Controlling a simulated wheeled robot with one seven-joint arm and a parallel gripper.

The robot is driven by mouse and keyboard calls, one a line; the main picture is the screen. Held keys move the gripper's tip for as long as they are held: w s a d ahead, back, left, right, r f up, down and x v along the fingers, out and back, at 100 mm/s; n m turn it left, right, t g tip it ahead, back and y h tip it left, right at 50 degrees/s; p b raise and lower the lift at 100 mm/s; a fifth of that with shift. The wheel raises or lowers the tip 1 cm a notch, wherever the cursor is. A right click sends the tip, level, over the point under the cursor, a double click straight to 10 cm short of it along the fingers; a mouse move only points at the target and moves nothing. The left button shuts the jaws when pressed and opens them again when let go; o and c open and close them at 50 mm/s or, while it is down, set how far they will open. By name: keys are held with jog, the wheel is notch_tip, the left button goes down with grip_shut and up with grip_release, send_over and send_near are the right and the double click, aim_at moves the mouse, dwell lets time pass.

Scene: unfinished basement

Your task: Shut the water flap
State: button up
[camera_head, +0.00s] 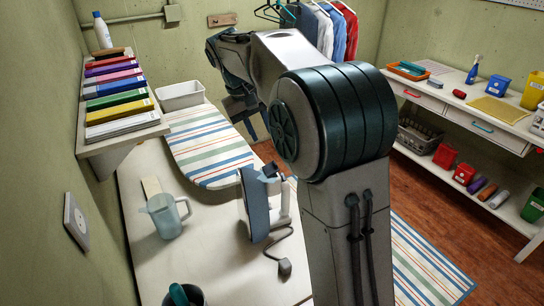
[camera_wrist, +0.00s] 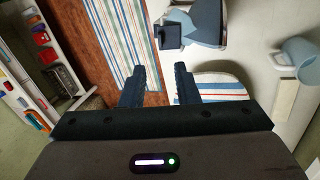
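An iron (camera_head: 256,205) stands upright on the white table, with its blue plate facing left and its cord at its foot. A small dark blue piece (camera_head: 268,170) juts out at its upper end; it may be the water flap, but its hinge and exact angle are too small to tell. In the wrist view the iron (camera_wrist: 205,22) is at the top, partly cut off, with a dark blue block (camera_wrist: 168,37) on its left. My gripper (camera_wrist: 160,70) is open and empty, its fingers apart and pointing towards the iron without touching it.
The ironing board (camera_head: 205,145) lies behind the iron. A light blue jug (camera_head: 167,216) stands left of it; a dark pot (camera_head: 184,295) is at the front edge. A shelf of coloured books (camera_head: 118,90) juts from the left wall. A stocked workbench (camera_head: 470,100) stands right.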

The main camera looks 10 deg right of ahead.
aim_at(274, 162)
jog(key=x, duration=1)
jog(key=shift+d+f+p, duration=0.1)
jog(key=shift+f+p, duration=0.25)
grip_shut()
